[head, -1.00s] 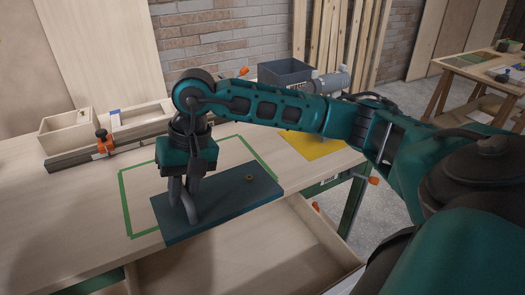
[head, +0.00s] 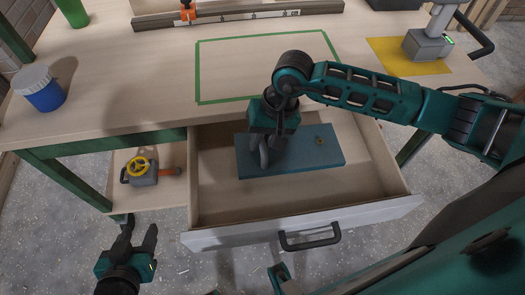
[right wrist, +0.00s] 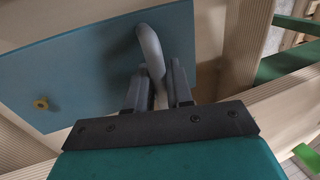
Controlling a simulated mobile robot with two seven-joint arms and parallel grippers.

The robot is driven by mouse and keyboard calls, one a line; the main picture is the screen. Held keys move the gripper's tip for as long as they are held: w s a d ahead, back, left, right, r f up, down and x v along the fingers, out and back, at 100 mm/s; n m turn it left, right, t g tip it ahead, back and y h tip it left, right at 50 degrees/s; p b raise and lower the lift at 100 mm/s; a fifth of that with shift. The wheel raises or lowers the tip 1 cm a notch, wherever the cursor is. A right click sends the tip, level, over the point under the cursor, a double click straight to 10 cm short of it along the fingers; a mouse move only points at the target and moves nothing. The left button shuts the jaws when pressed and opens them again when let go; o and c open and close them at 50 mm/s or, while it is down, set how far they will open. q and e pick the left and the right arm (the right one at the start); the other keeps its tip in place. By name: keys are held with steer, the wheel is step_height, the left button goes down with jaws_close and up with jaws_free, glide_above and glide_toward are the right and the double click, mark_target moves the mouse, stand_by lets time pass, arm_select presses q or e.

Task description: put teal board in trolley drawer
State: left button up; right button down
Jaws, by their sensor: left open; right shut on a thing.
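The teal board (head: 310,157), a flat panel with a grey curved handle and a small brass knob, lies within the outline of the open trolley drawer (head: 375,195). My right gripper (head: 266,160) is shut on the board's handle. In the right wrist view the grey handle (right wrist: 150,48) passes between the fingers, with the board (right wrist: 85,70) beyond. I cannot tell whether the board touches the drawer floor. My left gripper (head: 139,232) is open and empty, low at the left, outside the drawer.
The green tape outline (head: 197,72) on the benchtop is empty. A blue jar (head: 42,94) stands at the left. A grey valve-like part with a yellow wheel (head: 140,166) sits on a side shelf left of the drawer. A grey tool (head: 427,45) stands on a yellow square.

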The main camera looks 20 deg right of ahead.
steer(key=shift+f, duration=2.75)
steer(key=c, duration=1)
jaws_free()
steer(key=v, duration=1.2)
